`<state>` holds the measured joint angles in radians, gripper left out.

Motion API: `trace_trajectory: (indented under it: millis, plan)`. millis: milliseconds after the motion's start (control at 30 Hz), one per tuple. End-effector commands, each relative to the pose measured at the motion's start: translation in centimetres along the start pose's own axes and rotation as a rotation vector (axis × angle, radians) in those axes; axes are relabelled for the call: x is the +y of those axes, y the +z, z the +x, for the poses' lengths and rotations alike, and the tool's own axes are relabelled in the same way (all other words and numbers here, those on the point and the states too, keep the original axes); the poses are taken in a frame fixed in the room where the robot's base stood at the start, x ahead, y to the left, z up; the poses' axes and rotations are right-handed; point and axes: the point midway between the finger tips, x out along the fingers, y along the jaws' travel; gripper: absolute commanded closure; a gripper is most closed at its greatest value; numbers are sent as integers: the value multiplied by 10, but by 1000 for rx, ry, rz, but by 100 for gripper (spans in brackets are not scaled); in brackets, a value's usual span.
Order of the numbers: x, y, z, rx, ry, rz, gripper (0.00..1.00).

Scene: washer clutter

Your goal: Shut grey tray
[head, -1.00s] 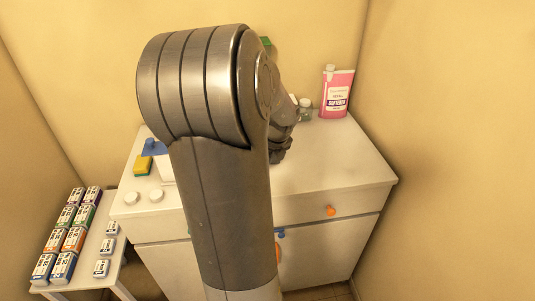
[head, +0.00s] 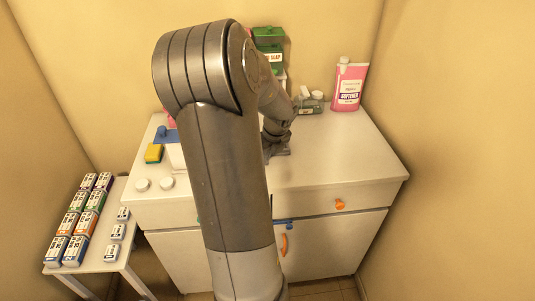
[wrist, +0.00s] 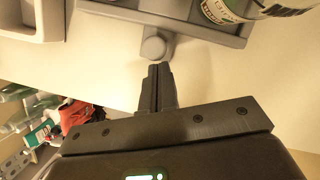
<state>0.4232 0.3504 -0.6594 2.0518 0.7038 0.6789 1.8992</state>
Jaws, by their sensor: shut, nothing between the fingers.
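The grey tray (wrist: 190,30) shows at the top of the wrist view. It has a raised rim and a round grey knob (wrist: 154,46) on the side facing my gripper. A bottle with a green and white label (wrist: 232,10) stands on it, partly cut off. My gripper (wrist: 158,68) is shut and empty, its fingertips just short of the knob; I cannot tell whether they touch. In the head view my gripper (head: 277,148) is low over the white cabinet top, and my arm hides much there. I cannot make out the tray in that view.
A side table (head: 105,255) holds several small boxes. A white container (wrist: 30,20) is left of the tray. The cabinet's right top is clear.

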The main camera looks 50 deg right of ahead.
Motion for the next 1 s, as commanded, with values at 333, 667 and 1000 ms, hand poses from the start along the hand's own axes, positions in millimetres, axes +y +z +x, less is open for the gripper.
trace_trajectory:
  millis: [333,667,1000]
  plan:
    - [-30,52,18,2,-3,0,100]
    - [-54,100,34,1,0,-1,100]
    - [-56,109,36,-4,-1,-1,100]
